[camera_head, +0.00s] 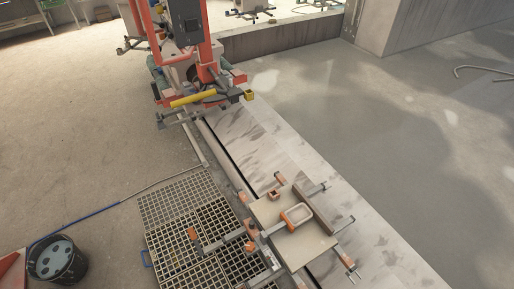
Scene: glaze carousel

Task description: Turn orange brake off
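I cannot tell for certain which orange part is the brake. A tan square board (310,246) at the lower middle carries a small orange-and-white frame-shaped part (297,215) and a small brown block (273,195). Grey bars with orange ends stick out around the board. One orange-ended bar (194,236) reaches left over the floor grate. A tall orange machine (203,60) with a yellow bar (194,99) and dark parts stands at the top, left of centre. Neither of my grippers is in view.
A floor grate (185,215) lies left of the board. A dark bucket (57,262) stands at the lower left, with a blue hose (88,214) near it. Pale slabs (265,140) run diagonally past the board. The grey floor at the right is mostly clear.

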